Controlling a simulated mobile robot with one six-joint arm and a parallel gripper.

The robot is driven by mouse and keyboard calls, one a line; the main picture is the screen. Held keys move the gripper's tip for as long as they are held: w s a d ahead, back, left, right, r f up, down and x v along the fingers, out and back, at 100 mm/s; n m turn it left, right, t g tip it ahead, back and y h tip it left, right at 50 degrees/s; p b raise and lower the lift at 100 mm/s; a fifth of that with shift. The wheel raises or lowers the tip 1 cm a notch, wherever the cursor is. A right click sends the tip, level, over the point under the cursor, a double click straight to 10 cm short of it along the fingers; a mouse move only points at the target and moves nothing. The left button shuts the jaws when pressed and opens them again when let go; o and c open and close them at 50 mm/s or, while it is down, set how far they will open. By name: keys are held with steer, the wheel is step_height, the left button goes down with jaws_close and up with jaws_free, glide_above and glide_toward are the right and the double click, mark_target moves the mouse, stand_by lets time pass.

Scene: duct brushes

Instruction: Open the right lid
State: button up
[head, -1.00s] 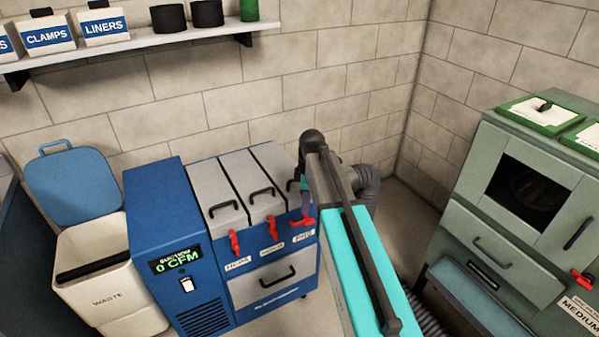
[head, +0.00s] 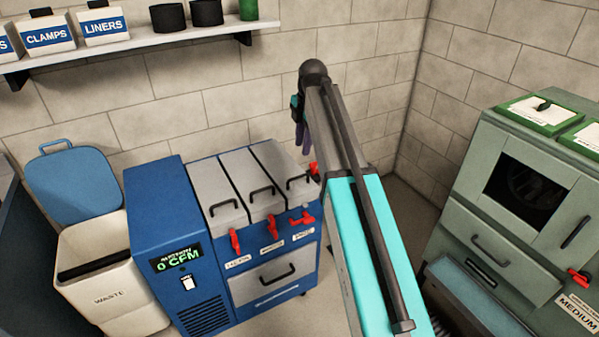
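The blue suction unit (head: 237,290) has three grey lids with dark handles, side by side and closed. The right lid (head: 270,158) is partly close to my arm in the picture, with its handle (head: 299,183) visible. Its red latch (head: 302,219) lies sideways, while the left latch (head: 235,240) and middle latch (head: 271,228) hang upright. My gripper (head: 304,143) is raised above and behind the right lid in the picture, apart from it. It is small and partly hidden by my arm, so I cannot tell its opening. No held thing shows.
A small red part (head: 314,172) shows beside my arm, unclear what. A waste bin (head: 108,285) with raised blue lid stands left. A green cabinet (head: 500,220) stands right. A shelf (head: 150,40) hangs on the back wall.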

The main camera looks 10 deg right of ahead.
steer(key=shift+f, duration=0.1)
steer(key=shift+w+a+f+p, duration=0.15)
steer(key=shift+w+f+p, duration=0.3)
steer(key=shift+f, duration=1.8)
steer(key=shift+w+a+f+p, duration=0.15)
steer(key=shift+w+f+p, duration=0.2)
steer(key=shift+f, duration=1.85)
steer(key=shift+w+a+f+p, duration=0.15)
steer(key=shift+w+f+p, duration=0.3)
steer(key=shift+f, duration=1.8)
steer(key=shift+c, duration=0.3)
jaws_close()
